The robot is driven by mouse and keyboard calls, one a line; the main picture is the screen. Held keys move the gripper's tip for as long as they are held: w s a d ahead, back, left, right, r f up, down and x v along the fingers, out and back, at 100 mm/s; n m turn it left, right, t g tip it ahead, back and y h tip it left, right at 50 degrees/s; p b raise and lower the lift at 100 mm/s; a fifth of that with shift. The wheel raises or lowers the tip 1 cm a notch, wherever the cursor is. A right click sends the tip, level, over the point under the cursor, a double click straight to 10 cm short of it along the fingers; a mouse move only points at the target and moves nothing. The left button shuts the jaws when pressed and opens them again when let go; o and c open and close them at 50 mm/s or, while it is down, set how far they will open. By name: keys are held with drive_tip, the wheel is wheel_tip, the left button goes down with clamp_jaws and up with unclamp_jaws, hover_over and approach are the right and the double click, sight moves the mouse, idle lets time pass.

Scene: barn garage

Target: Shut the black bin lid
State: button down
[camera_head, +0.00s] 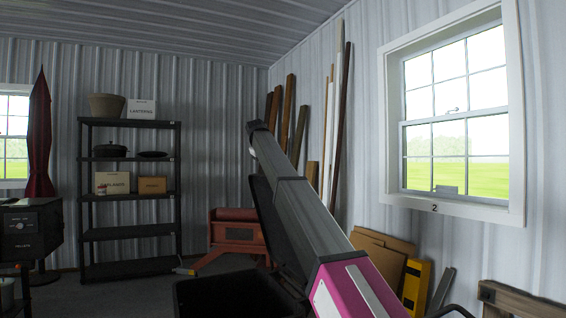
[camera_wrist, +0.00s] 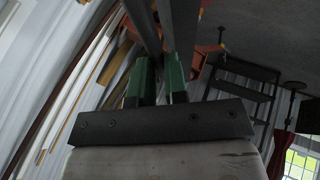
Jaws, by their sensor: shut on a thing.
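The black bin (camera_head: 225,294) is at the bottom middle of the head view, partly cut off by the lower edge. A dark panel that looks like its raised lid (camera_head: 262,205) stands tilted at the bin's right side, partly behind my arm. My gripper (camera_wrist: 160,78) shows in the wrist view, with its green-padded fingers close together. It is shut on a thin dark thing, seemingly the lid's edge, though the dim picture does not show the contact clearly. My gripper's fingers cannot be made out in the head view.
A red bench (camera_head: 236,232) stands behind the bin. A black shelf unit (camera_head: 130,235) with boxes and pots is at the left back. Long boards (camera_head: 342,110) lean in the corner. Cardboard (camera_head: 378,262) and a yellow object (camera_head: 416,287) stand against the right wall.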

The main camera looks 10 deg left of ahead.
drive_tip(key=s+a+f+n+t+h, duration=0.1)
drive_tip(key=s+a+f+t+h, duration=0.1)
drive_tip(key=s+a+f, duration=0.65)
drive_tip(key=s+a+f+t+h, duration=0.1)
drive_tip(key=s+a+f+h, duration=0.15)
drive_tip(key=a+f, duration=0.6)
drive_tip(key=s+a+f+n+t+h, duration=0.15)
drive_tip(key=s+a+f, duration=0.45)
drive_tip(key=a, duration=0.6)
drive_tip(key=s+a+f+t+h, duration=0.1)
drive_tip(key=s+a+f, duration=0.1)
drive_tip(key=f, duration=0.9)
drive_tip(key=s+a+f+n+t+h, duration=0.1)
drive_tip(key=a+f, duration=0.4)
drive_tip(key=f, duration=0.7)
drive_tip(key=s+a+f+t+h, duration=0.1)
drive_tip(key=s+a+f+t, duration=0.1)
drive_tip(key=f, duration=0.9)
drive_tip(key=shift+v, duration=1.25)
drive_tip(key=shift+d+f, duration=0.15)
drive_tip(key=c, duration=1.1)
unclamp_jaws()
drive_tip(key=shift+f, duration=0.1)
drive_tip(key=shift+c, duration=0.2)
drive_tip(key=shift+r, duration=0.25)
